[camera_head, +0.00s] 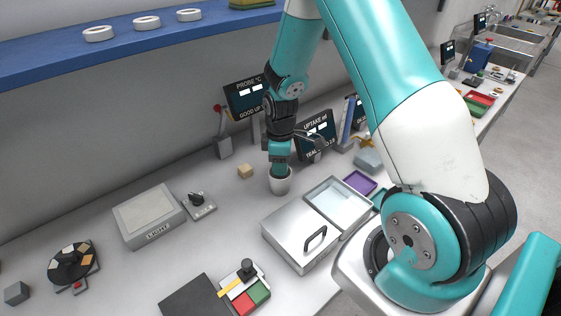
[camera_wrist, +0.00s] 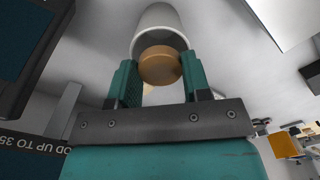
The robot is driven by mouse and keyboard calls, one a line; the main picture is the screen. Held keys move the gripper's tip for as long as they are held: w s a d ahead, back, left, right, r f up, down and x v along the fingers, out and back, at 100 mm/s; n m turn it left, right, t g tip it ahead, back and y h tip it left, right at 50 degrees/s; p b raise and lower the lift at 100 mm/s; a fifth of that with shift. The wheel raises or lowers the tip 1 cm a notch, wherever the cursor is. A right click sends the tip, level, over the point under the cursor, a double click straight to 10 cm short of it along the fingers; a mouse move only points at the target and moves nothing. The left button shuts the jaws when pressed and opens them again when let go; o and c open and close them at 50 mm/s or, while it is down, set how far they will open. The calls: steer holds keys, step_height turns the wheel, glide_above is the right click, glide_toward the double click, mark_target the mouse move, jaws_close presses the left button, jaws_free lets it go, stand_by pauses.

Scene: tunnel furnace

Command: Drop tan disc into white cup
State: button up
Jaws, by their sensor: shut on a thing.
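The tan disc (camera_wrist: 160,66) is between the two teal fingers of my gripper (camera_wrist: 160,82), in front of the cup's mouth. My gripper (camera_head: 279,165) points down over the cup in the head view and hides most of the mouth. The fingers are shut on the disc. Whether the disc is inside the rim or just above it, I cannot tell.
Dark display screens (camera_head: 316,137) stand behind.

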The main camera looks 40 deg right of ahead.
steer(key=shift+f+b, duration=0.45)
steer(key=shift+f, duration=0.2)
steer(key=o, duration=1.4)
steer(key=shift+r, duration=0.1)
step_height(320, 180, up, 11)
steer(key=p, duration=0.9)
steer(key=shift+r, duration=0.15)
